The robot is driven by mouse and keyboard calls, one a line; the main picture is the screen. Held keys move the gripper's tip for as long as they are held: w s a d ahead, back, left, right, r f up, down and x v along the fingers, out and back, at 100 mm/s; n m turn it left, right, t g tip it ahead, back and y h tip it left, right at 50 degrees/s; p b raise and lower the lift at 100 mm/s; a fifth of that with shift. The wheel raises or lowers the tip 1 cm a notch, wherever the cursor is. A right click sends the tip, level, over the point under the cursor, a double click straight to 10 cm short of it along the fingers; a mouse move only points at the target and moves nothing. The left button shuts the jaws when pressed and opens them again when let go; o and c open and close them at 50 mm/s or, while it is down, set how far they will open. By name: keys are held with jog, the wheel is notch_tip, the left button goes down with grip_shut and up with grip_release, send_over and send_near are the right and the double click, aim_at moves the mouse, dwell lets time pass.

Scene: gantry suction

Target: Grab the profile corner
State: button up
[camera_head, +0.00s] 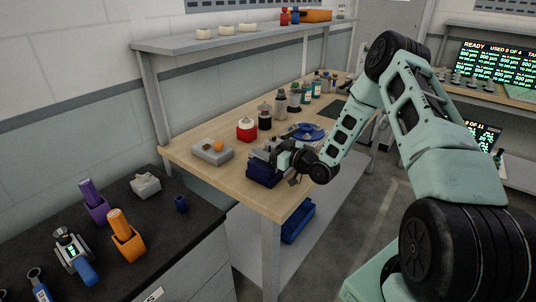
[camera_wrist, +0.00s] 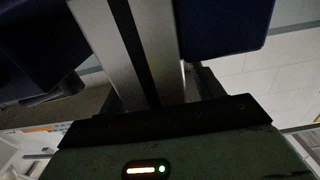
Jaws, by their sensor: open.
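My gripper (camera_head: 277,156) is at the near end of the wooden workbench, right over a dark blue bin (camera_head: 262,175), with its jaws open. In the wrist view a grey metal profile with a dark slot (camera_wrist: 160,40) runs up from the dark edge of my gripper body. I take it for the profile corner, but its corner shape does not show. Dark blue surfaces (camera_wrist: 225,25) lie on both sides of it. My fingertips cannot be made out clearly there. In the head view my gripper largely covers what is in the bin.
A blue dish (camera_head: 306,132) lies beyond my gripper. A dark counter (camera_head: 150,235) with tools is at the lower left. Another blue bin (camera_head: 298,222) sits below the bench.

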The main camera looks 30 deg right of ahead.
jog(key=c, duration=1.4)
jog(key=shift+c, duration=0.2)
jog(key=shift+r, duration=0.1)
notch_tip(320, 180, up, 18)
jog(key=p, duration=1)
